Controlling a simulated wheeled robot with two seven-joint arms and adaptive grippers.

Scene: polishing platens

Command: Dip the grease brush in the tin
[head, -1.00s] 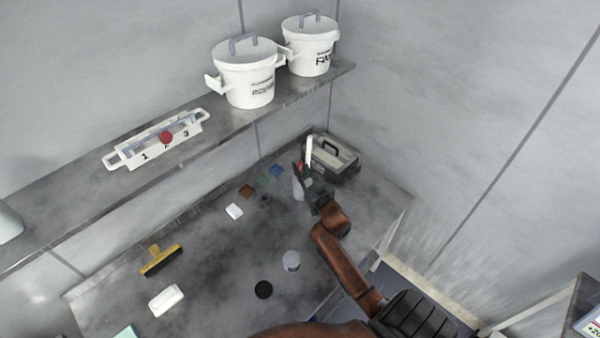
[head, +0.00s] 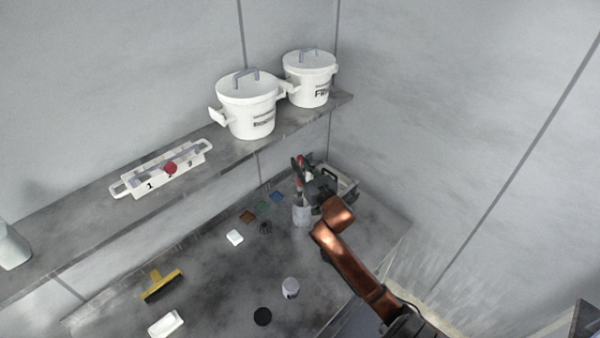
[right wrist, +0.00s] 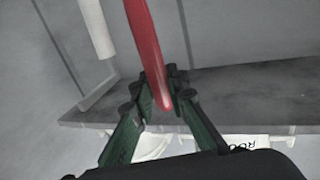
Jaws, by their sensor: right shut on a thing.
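My right gripper (head: 306,178) is at the back right of the bench, just above a pale cup (head: 302,214). It is shut on a red handle, which I take to be the grease brush (head: 300,180). In the right wrist view the red handle (right wrist: 147,55) runs between the dark green fingers (right wrist: 155,105). The brush's lower end is not clear, so I cannot tell whether it is still inside the cup. A small grey-white tin (head: 290,288), apparently the task's tin, stands at the front of the bench. My left gripper is not in view.
A black disc (head: 262,316), perhaps a lid, lies beside the tin. A grey toolbox (head: 345,187) stands behind my gripper. The shelf (head: 75,220) with white pots (head: 248,105) overhangs the back.

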